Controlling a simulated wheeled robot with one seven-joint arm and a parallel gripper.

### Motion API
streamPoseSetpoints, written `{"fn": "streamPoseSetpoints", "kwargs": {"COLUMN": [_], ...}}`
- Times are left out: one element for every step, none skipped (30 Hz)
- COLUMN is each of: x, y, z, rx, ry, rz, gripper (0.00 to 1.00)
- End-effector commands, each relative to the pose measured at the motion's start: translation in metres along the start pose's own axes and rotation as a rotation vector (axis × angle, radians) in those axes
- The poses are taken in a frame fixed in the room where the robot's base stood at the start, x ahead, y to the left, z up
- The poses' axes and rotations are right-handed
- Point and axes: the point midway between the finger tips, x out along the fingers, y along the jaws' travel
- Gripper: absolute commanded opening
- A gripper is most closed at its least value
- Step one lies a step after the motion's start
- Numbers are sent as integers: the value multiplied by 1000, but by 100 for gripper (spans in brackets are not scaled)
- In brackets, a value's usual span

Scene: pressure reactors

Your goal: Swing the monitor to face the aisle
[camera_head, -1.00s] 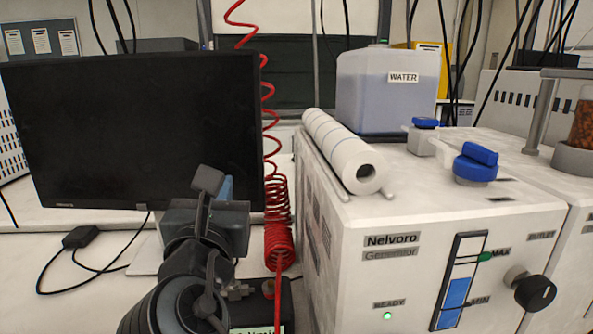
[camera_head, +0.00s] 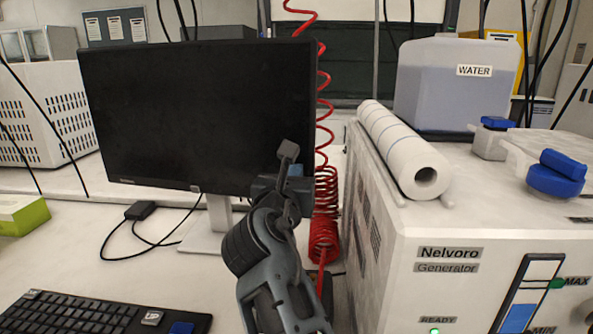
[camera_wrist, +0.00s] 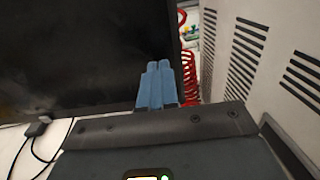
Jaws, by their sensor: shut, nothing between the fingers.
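The monitor (camera_head: 190,115) is a black flat screen on a pale stand (camera_head: 213,225), standing on the bench left of the generator. Its screen faces roughly toward me. My gripper (camera_head: 300,172) is at the monitor's lower right corner, and its body hides part of that edge. In the wrist view the blue fingers (camera_wrist: 160,80) are shut together with nothing between them, and the dark screen (camera_wrist: 75,55) fills the left side up to them. I cannot tell whether the fingers touch the monitor.
The white Nelvoro generator (camera_head: 450,250) stands close to the right, with a paper roll (camera_head: 400,150) and a water tank (camera_head: 455,90) on or behind it. A coiled red hose (camera_head: 323,215) hangs between generator and monitor. A keyboard (camera_head: 95,318) and cables lie in front on the left.

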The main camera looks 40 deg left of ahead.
Motion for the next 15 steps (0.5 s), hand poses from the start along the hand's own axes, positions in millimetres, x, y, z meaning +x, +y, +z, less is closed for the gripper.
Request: {"fn": "streamPoseSetpoints", "kwargs": {"x": [6, 8, 11, 13, 14, 15, 16, 16, 17, 17, 17, 17, 17, 17, 17], "y": [0, 0, 0, 0, 0, 0, 0, 0, 0, 0, 0, 0, 0, 0, 0], "z": [0, 0, 0, 0, 0, 0, 0, 0, 0, 0, 0, 0, 0, 0, 0], "rx": [-1, -1, 0, 0, 0, 1, 1, 1, 1, 1, 1, 1, 1, 1, 1], "ry": [1, 1, 0, 0, 0, 0, 0, 0, 0, 0, 0, 0, 0, 0, 0], "rz": [-1, -1, -1, 0, 0, 1, 1, 1, 1, 1, 1, 0, 0, 0, 0], "gripper": [0, 0, 0, 0, 0, 0, 0, 0, 0, 0, 0, 0, 0, 0, 0]}}
